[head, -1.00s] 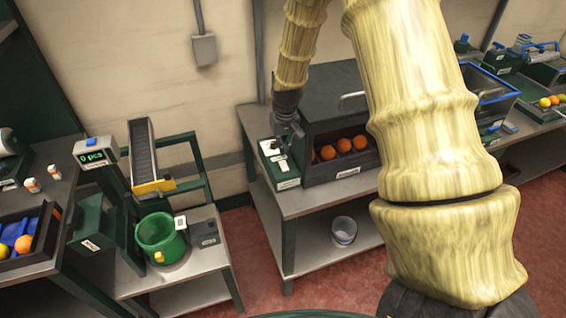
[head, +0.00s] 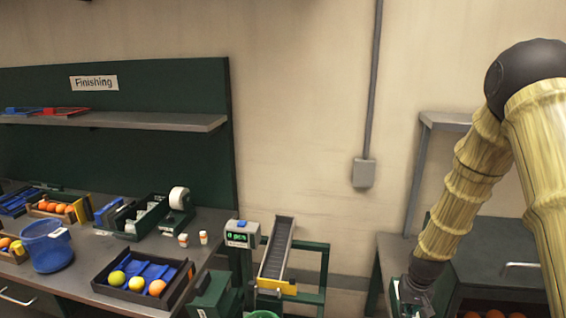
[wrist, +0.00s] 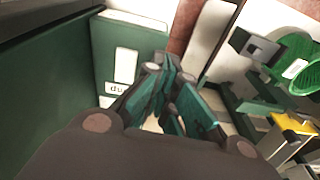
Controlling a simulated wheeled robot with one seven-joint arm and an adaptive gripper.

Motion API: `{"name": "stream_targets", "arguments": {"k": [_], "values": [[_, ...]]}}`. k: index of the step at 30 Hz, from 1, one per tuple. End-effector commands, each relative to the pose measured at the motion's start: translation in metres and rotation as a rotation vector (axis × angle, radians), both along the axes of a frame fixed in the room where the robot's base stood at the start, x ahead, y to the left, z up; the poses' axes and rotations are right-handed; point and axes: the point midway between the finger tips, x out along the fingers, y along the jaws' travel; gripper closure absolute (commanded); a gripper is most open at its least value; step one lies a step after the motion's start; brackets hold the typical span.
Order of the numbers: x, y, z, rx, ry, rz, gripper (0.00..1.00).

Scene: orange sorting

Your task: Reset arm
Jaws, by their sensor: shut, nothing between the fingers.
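My arm comes in from the right of the head view and bends down at a dark elbow. My gripper (head: 410,300) is at its lower end, partly cut off by the bottom edge, beside the dark cabinet (head: 495,262) on the right bench. In the wrist view my gripper (wrist: 172,122) shows its green fingers close together, with nothing between them. A green and white labelled box (wrist: 128,55) stands just beyond the fingers. A dark green surface fills the left of the wrist view.
The counter (head: 240,236) reading 0 pcs and a sloped conveyor (head: 276,255) stand left of my gripper. The finishing table (head: 215,222) holds a tray with several fruits (head: 187,278) and a blue bucket (head: 46,248). A grey wall box (head: 364,172) hangs behind.

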Motion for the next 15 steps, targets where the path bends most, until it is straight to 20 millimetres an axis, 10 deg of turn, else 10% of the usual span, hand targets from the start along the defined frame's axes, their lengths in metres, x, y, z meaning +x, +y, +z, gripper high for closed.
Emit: {"name": "stream_targets", "arguments": {"k": [15], "values": [[-0.17,0.093,-0.183,-0.012,0.077,0.096,1.0]]}}
